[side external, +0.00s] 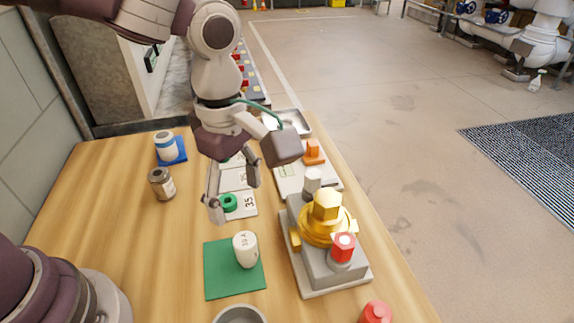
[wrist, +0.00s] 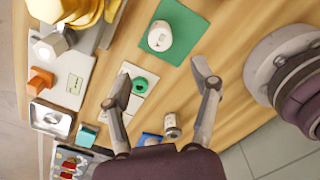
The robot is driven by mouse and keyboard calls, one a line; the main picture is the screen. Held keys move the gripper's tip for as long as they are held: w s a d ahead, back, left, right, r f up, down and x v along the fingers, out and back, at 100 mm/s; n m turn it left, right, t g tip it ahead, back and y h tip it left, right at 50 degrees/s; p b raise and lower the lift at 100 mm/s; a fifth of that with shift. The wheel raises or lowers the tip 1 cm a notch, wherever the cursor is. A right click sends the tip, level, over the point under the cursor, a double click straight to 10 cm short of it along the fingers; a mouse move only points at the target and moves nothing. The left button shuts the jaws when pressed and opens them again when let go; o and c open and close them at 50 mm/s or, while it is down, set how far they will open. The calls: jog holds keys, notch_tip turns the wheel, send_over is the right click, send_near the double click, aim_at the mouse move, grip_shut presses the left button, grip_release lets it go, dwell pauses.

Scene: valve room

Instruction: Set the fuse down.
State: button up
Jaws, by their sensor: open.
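The fuse (side external: 245,249), a cream-white cylinder with dark lettering on its side, stands on a green mat (side external: 218,283) near the front of the wooden table. The wrist view shows the fuse (wrist: 160,37) from above, with the mat (wrist: 188,35) around it. My gripper (side external: 235,199) is open and empty, behind and above the fuse and clear of it. In the wrist view my gripper (wrist: 163,75) has its fingers spread wide, with nothing between them.
A grey block with a yellow valve (side external: 327,220) and red hex cap (side external: 343,246) stands right of the mat. A green ring (side external: 229,202) lies on a numbered white card. A labelled can (side external: 161,184) and a blue mat (side external: 178,151) with another can are at left.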

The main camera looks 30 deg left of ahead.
jog(key=s+a+r+m+t, duration=0.2)
jog(key=a+m, duration=0.4)
jog(key=m, duration=0.3)
jog(key=s+a+r+m+t, duration=0.3)
jog(key=s+a+r+m, duration=0.1)
jog(key=a+m, duration=0.3)
jog(key=shift+s+r+m+t, duration=0.3)
jog(key=shift+r+m, duration=0.35)
jog(key=shift+m, duration=0.35)
